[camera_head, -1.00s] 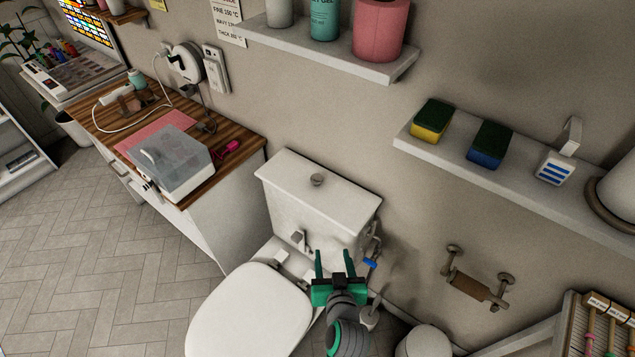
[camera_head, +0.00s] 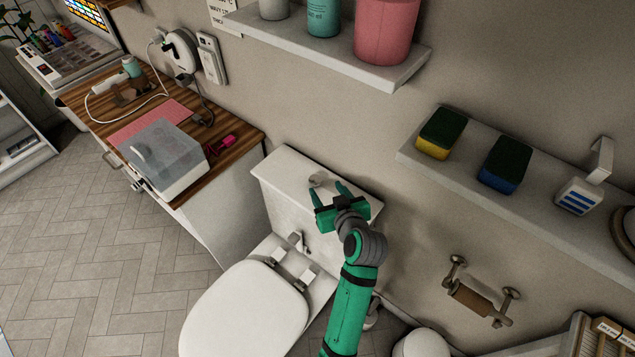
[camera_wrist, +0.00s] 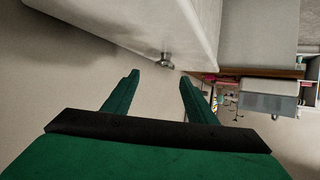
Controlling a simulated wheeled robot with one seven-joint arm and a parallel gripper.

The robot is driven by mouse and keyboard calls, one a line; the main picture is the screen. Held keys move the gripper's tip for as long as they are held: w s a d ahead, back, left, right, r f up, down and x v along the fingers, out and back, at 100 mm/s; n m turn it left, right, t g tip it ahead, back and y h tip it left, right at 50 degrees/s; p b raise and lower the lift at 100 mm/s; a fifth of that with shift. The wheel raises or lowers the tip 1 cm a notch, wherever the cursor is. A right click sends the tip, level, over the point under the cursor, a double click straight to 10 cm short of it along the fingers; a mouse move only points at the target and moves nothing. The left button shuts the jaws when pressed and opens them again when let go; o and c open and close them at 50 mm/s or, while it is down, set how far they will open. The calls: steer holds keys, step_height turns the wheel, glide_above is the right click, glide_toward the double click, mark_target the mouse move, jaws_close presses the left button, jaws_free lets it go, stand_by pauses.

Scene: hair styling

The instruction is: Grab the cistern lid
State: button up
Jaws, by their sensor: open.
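The white cistern lid (camera_head: 285,168) lies flat on the toilet cistern (camera_head: 283,207) against the wall. A small round metal knob (camera_head: 317,180) stands on its top. My gripper (camera_head: 327,187) is open and empty at the lid, with its fingertips close to the knob. In the wrist view, the lid (camera_wrist: 125,22) fills the top, and the knob (camera_wrist: 165,61) shows just beyond the gap between my fingertips (camera_wrist: 160,80). I cannot tell whether a finger touches the lid. My gripper and arm hide the right part of the cistern.
The closed toilet seat (camera_head: 245,310) is in front of the cistern. Wall shelves with a pink container (camera_head: 385,35) and sponges (camera_head: 440,132) overhang above and right. A paper holder (camera_head: 480,298) is low on the wall.

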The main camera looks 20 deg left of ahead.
mark_target(316, 179)
steer(key=x, duration=0.2)
steer(key=shift+w+a+f, duration=0.1)
steer(key=shift+a+f, duration=0.05)
steer(key=shift+a, duration=0.1)
steer(key=shift+w+a+f, duration=0.35)
steer(key=shift+a, duration=0.35)
steer(key=shift+x, duration=2.45)
steer(key=shift+w+r, duration=0.1)
steer(key=shift+r, duration=0.05)
jaws_close()
